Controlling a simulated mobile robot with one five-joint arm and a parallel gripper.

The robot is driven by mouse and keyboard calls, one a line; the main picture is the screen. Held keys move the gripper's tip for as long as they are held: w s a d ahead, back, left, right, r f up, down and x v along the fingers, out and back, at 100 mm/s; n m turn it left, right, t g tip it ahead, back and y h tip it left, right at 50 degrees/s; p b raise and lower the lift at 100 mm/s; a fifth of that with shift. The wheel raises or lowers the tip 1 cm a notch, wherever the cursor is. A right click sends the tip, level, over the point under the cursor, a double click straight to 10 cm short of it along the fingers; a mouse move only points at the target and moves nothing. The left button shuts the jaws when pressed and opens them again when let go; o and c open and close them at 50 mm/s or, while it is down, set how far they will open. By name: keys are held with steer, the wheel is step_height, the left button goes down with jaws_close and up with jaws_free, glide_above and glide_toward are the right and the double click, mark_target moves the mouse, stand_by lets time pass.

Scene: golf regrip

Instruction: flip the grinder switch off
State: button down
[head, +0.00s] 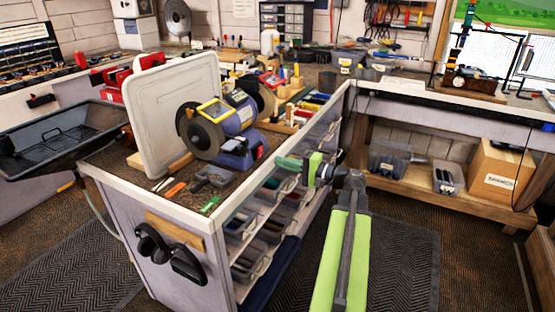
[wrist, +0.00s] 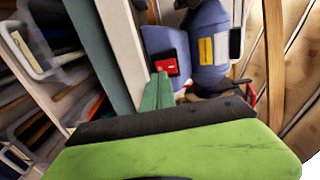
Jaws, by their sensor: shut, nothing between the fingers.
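The blue bench grinder (head: 232,120) stands on the workbench (head: 185,203), with a dark wheel on its left end. Its switch shows in the wrist view as a red rocker (wrist: 166,67) in a black frame on the blue base. I cannot tell which way the rocker is set. My gripper (head: 287,163) is at the bench's right edge in the head view, pointing left toward the grinder. In the wrist view its green fingers (wrist: 157,92) are together and empty, just below the switch. Whether they touch it I cannot tell.
A white board (head: 173,110) stands behind the grinder's left wheel. Small tools, including an orange-handled one (head: 175,189), lie on the bench front. Drawers and bins (head: 270,195) fill the bench side below my gripper. The floor to the right is open.

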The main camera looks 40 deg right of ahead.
steer(key=v, duration=0.8)
steer(key=shift+d+f, duration=0.2)
steer(key=shift+f, duration=0.15)
steer(key=shift+s, duration=0.15)
